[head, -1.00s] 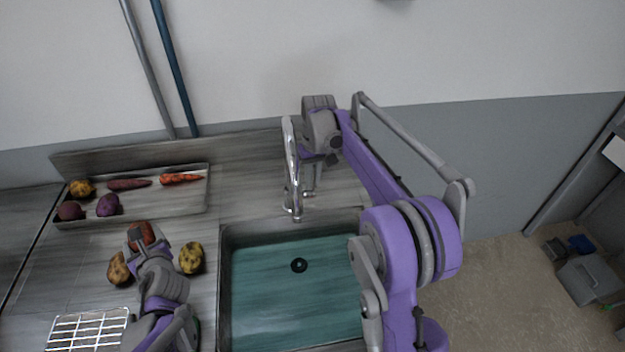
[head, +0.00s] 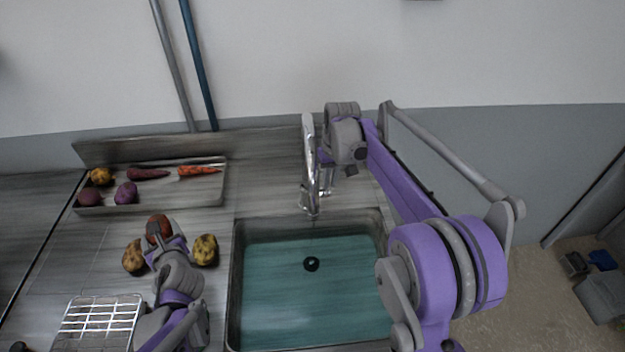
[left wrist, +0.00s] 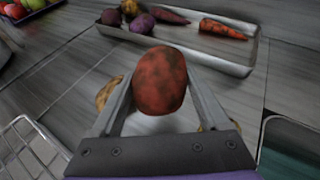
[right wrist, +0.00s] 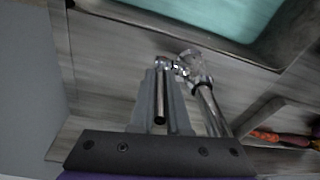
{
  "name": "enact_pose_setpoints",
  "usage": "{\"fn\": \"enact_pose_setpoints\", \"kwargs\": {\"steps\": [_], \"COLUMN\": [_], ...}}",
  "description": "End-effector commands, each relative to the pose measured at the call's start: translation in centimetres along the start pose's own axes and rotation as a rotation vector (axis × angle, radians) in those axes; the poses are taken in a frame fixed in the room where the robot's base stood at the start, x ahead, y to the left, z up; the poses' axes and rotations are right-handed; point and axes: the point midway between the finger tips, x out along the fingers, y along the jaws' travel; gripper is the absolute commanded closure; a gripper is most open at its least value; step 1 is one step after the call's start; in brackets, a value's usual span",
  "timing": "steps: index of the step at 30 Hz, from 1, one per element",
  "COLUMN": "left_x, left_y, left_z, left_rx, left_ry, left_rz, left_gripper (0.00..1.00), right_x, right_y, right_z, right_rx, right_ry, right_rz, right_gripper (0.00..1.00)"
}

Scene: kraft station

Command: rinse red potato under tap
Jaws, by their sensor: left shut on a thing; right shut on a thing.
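The red potato (head: 158,226) is on the counter left of the sink, held between the fingers of my left gripper (head: 160,240). In the left wrist view the potato (left wrist: 160,82) is reddish with dark patches, and the gripper (left wrist: 162,100) is shut on its sides. The chrome tap (head: 309,165) stands behind the sink (head: 241,290). My right gripper is behind the tap and partly hidden in the head view. In the right wrist view my right gripper (right wrist: 160,100) is shut on the tap's lever (right wrist: 159,108), beside the spout (right wrist: 207,100). I see no water stream.
Two yellowish-brown potatoes (head: 205,250) (head: 134,257) lie either side of my left gripper. A metal tray (head: 214,187) with several vegetables stands at the back left. A wire rack (head: 98,318) is at the front left. The sink basin is clear apart from its drain (head: 311,264).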

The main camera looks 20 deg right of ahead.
Motion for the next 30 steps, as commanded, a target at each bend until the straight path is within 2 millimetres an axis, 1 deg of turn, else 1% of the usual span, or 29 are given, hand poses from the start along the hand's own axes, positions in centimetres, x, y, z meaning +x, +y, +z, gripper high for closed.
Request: {"fn": "enact_pose_setpoints", "kwargs": {"steps": [5, 6, 10, 18, 22, 26, 30], "left_x": [0.0, 0.0, 0.0, 0.0, 0.0, 0.0, 0.0], "left_y": [0.0, 0.0, 0.0, 0.0, 0.0, 0.0, -0.1], "left_z": [0.1, 0.1, 0.1, 0.1, 0.1, 0.2, 0.5], "left_rx": [0.000, 0.000, 0.000, 0.000, 0.000, 0.000, -0.001], "left_ry": [-0.001, -0.001, -0.001, -0.001, -0.001, -0.002, -0.003], "left_rz": [0.000, 0.000, 0.000, 0.000, 0.000, 0.000, -0.001], "left_gripper": [0.84, 0.84, 0.84, 0.84, 0.84, 0.84, 0.84], "right_x": [-0.1, -0.1, 0.0, -0.1, -0.8, -3.0, -6.1], "right_y": [0.0, 0.0, 0.0, 0.0, 0.0, 0.0, 0.0], "right_z": [0.0, 0.0, 0.0, 0.0, 0.0, 0.0, 0.0], "right_rx": [-0.001, -0.001, 0.000, 0.000, 0.000, 0.001, 0.001], "right_ry": [-0.002, -0.002, -0.002, -0.003, -0.003, -0.002, -0.002], "right_rz": [0.000, 0.000, 0.000, 0.000, 0.000, 0.000, 0.000], "right_gripper": [1.00, 0.79, 0.56, 0.56, 0.56, 0.56, 0.56]}}
